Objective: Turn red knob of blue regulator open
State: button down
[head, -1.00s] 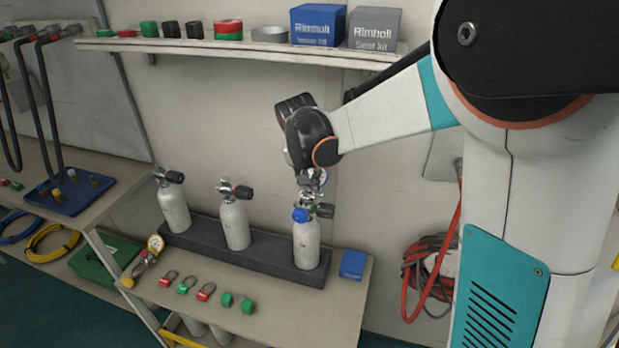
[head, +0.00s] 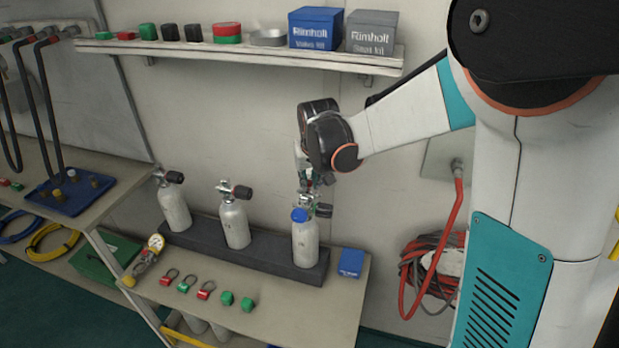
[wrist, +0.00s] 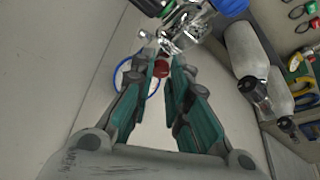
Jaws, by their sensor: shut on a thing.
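The red knob (wrist: 162,69) shows in the wrist view between the tips of my gripper (wrist: 163,76), which is shut on it. The knob sits at the end of shiny metal valve work (wrist: 190,32), next to the blue part of the regulator (wrist: 231,5) at the top edge. In the head view the blue part (head: 299,215) is on the front of the right-hand grey cylinder (head: 305,244). My gripper (head: 306,184) is just above that cylinder's valve. The red knob is hidden in the head view.
Two more cylinders (head: 236,226) (head: 174,207) stand to the left in the dark rack (head: 200,237). A blue box (head: 351,262) is to the right. A shelf (head: 240,50) runs above; red hoses (head: 430,275) hang right.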

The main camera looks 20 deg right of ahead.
jog(key=c, duration=1.5)
grip_release()
jog(key=shift+r, duration=0.1)
jog(key=v, duration=1.2)
jog(key=shift+s+a, duration=0.1)
jog(key=shift+s, duration=0.05)
jog(key=shift+s, duration=0.15)
